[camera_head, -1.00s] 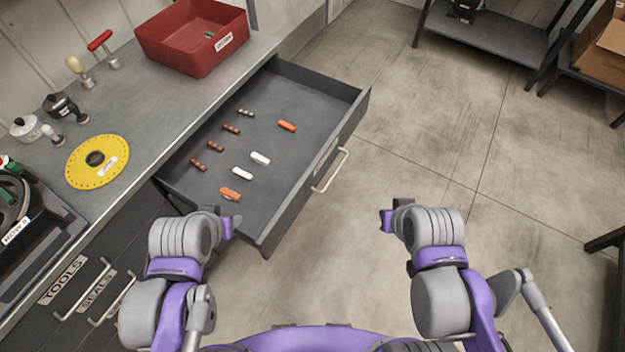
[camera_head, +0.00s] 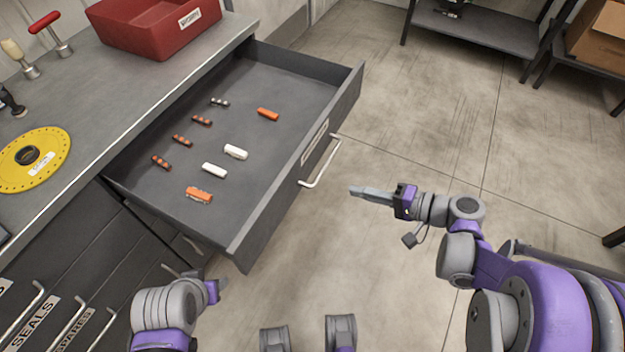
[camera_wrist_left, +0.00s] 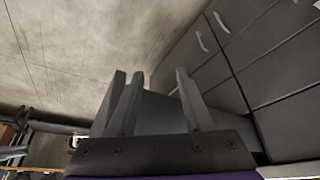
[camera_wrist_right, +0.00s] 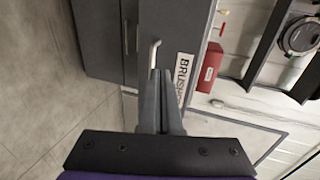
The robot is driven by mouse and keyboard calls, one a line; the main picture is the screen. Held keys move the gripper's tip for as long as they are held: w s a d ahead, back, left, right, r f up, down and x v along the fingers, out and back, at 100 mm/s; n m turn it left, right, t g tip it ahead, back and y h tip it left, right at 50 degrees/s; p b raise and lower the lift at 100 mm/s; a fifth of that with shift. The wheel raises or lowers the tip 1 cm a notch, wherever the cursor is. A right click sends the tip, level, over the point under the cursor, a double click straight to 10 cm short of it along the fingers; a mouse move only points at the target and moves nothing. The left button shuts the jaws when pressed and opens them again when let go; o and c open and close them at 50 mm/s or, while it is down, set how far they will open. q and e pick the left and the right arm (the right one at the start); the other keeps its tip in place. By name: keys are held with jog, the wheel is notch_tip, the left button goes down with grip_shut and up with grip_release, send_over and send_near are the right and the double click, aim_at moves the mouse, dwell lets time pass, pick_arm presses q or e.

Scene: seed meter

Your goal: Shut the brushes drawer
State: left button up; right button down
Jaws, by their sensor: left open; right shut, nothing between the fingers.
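The brushes drawer (camera_head: 245,217) is pulled out from the grey workbench, with several orange, white and dark-banded small parts lying in it. Its front carries a pale bar handle (camera_head: 322,162) and a label, which reads "BRUSH" in part in the right wrist view (camera_wrist_right: 184,78). My right gripper (camera_head: 355,191) is shut and empty, a little to the right of the handle and apart from it in the head view. In the right wrist view its fingertips (camera_wrist_right: 158,75) point at the drawer front beside the handle. My left gripper (camera_wrist_left: 155,85) is open and empty, low beside the drawer's near corner.
Closed drawers labelled SEALS (camera_head: 35,325) and SPARES stand below the bench at the left. A red bin (camera_head: 150,28) and a yellow disc (camera_head: 50,170) rest on the benchtop. Open floor (camera_head: 420,130) lies right of the drawer; a dark shelf (camera_head: 480,30) stands at the back.

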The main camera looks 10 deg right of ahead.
jog(key=b, duration=0.1)
send_near(301, 175)
jog(key=x, duration=0.5)
jog(key=shift+s+a+f, duration=0.1)
jog(key=shift+s+f, duration=0.05)
jog(key=shift+w+a, duration=0.45)
jog(key=shift+a, duration=0.1)
jog(key=shift+w+a, duration=0.1)
jog(key=w+a, duration=0.7)
jog(key=a, duration=0.3)
jog(key=w+a, duration=0.8)
jog(key=a, duration=0.3)
jog(key=w+a, duration=0.8)
jog(key=a, duration=0.3)
jog(key=shift+w+a, duration=0.2)
jog(key=shift+w, duration=0.05)
jog(key=shift+w+a+r, duration=0.1)
jog(key=shift+r, duration=0.1)
jog(key=shift+r, duration=0.1)
